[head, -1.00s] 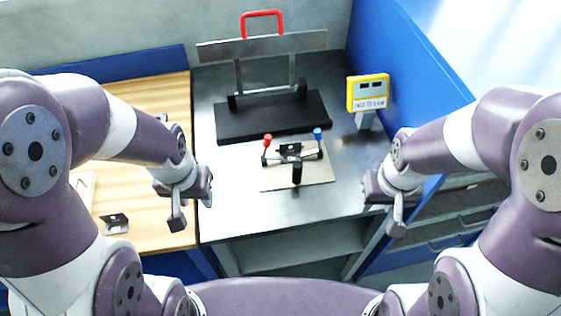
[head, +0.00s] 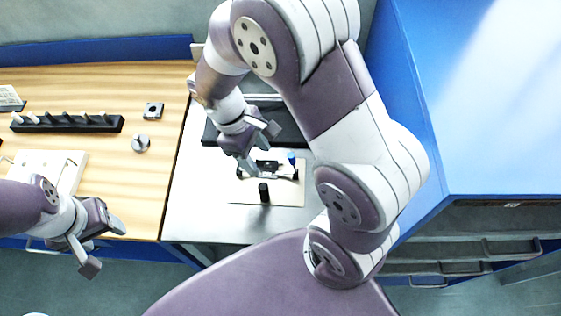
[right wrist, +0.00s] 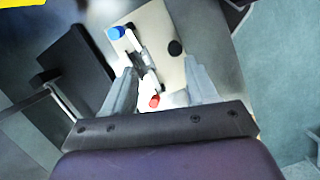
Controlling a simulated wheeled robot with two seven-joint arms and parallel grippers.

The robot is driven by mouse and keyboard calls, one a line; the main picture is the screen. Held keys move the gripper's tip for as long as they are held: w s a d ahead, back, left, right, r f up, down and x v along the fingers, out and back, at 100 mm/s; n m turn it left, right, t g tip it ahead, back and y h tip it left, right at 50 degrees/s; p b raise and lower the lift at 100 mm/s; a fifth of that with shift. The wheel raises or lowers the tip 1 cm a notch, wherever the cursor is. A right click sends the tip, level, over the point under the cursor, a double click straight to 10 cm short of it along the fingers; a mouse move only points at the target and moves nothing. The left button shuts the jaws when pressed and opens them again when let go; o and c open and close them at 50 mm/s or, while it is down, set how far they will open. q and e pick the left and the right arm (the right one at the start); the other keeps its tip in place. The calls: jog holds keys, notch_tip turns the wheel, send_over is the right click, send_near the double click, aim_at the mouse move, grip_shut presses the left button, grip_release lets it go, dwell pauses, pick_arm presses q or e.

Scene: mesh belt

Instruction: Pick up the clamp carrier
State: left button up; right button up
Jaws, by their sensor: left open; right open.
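The piece I take for the clamp carrier (head: 268,167) lies on a beige mat (head: 239,199) on the metal bench, with a black upright knob (head: 264,192) in front. Its blue-tipped end (head: 292,158) shows in the head view; my right gripper hides the red end. In the right wrist view the carrier (right wrist: 147,74) shows with a blue end, a red end (right wrist: 155,101) and the round black knob top. My right gripper (head: 262,148) is open above the carrier's left part, apparently not touching it. My left gripper (head: 105,248) is open and empty at the wooden table's front edge.
A black base (head: 290,130) with a metal frame stands behind the mat, partly hidden by my right arm. The wooden table (head: 150,190) at left holds a black rack (head: 68,123) and small parts. A blue cabinet (head: 450,110) stands at right.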

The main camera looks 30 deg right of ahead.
aim_at(260, 187)
jog(key=shift+n+h, duration=0.5)
jog(key=shift+n, duration=0.3)
jog(key=f, duration=0.2)
jog(key=s+f, duration=0.1)
jog(key=f, duration=0.1)
jog(key=s+f, duration=0.1)
jog(key=f, duration=0.1)
jog(key=shift+f, duration=0.35)
jog(key=f, duration=0.2)
jog(key=a+f, duration=0.1)
jog(key=f, duration=0.1)
jog(key=shift+s+p, duration=0.3)
jog(key=shift+s, duration=0.1)
jog(key=shift+f, duration=0.2)
jog(key=shift+s+d+f, duration=0.1)
jog(key=shift+d, duration=0.3)
jog(key=c, duration=0.9)
jog(key=shift+a, duration=0.2)
grip_shut()
pick_arm(q)
jog(key=a, duration=0.1)
jog(key=a+r, duration=0.1)
jog(key=shift+s+a+r, duration=0.1)
jog(key=shift+a, duration=0.25)
pick_arm(e)
jog(key=shift+g, duration=0.3)
